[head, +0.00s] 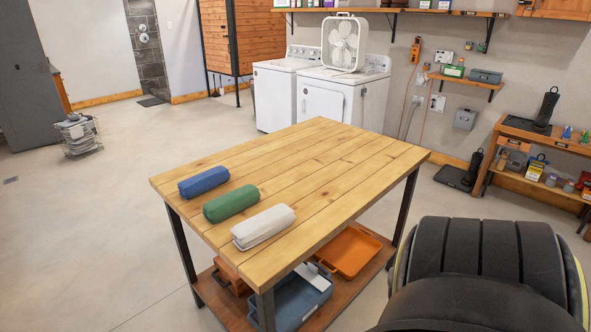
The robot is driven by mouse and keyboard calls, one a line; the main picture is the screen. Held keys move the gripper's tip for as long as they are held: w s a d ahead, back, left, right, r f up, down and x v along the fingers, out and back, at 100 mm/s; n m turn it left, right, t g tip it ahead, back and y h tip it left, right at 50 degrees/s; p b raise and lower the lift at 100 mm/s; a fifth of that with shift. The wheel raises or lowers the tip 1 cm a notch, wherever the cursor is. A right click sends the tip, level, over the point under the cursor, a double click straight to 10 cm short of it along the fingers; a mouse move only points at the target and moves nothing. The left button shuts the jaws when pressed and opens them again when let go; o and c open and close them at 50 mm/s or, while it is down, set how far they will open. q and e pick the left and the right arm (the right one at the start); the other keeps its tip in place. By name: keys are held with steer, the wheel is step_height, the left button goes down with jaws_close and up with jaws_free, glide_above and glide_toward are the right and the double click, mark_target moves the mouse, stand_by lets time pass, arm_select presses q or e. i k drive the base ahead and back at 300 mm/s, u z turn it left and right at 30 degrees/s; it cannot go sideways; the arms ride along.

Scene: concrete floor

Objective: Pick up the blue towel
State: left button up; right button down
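A rolled blue towel (204,182) lies on the wooden table (330,165), near its left corner. A rolled green towel (231,203) lies just to its right and nearer. A rolled white towel (263,227) lies beyond the green one, closest to the table's front edge. The three lie roughly parallel in a row with small gaps. Neither of my grippers shows in the head view. A large dark rounded part fills the lower right corner.
The lower shelf holds an orange tray (349,251) and a blue bin (302,301). A washer and dryer (334,101) stand behind the table. A workbench (549,142) stands at the right. The floor left of the table is open, with a wire basket (78,134) farther back.

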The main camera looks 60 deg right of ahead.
mark_target(190, 188)
steer(key=z, duration=1.2)
